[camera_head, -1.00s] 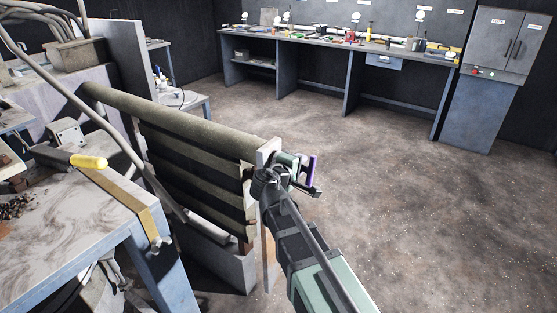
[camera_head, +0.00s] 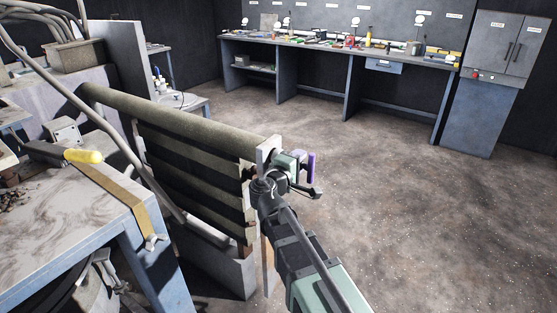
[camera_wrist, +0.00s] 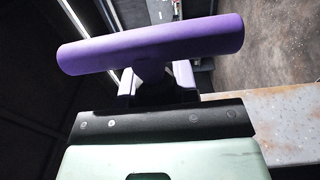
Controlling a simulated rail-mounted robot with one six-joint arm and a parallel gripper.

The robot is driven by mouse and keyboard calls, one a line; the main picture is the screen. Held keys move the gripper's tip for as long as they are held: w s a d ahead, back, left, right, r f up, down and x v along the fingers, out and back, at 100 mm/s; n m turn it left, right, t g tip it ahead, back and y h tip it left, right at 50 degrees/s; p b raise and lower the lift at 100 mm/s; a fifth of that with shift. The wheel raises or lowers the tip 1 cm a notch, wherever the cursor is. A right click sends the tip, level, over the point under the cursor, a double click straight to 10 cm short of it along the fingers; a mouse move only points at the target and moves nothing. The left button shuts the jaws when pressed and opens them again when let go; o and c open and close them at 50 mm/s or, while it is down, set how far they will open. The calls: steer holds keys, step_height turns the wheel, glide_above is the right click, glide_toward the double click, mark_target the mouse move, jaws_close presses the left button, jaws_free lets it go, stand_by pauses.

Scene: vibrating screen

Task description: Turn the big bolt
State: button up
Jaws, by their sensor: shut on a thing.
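My gripper (camera_head: 302,168) is at the near end of the vibrating screen, beside its pale end plate (camera_head: 267,150). In the wrist view my gripper (camera_wrist: 157,84) is shut on a purple bar-shaped piece (camera_wrist: 150,45), which lies crosswise in front of the fingers. The purple piece also shows in the head view (camera_head: 311,167), on the far right side of the gripper. The bar hides most of what lies beyond the fingers. I cannot make out the big bolt itself in either view.
A ribbed roll-topped screen body (camera_head: 190,130) runs back to the left. A long bench (camera_head: 330,42) and a cabinet (camera_head: 487,75) stand at the back. The floor at the right is clear.

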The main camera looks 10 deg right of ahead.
mark_target(311, 156)
steer(key=shift+s+d, duration=1.7)
steer(key=shift+d, duration=0.15)
step_height(311, 156, up, 4)
steer(key=p, duration=0.4)
steer(key=shift+r, duration=0.25)
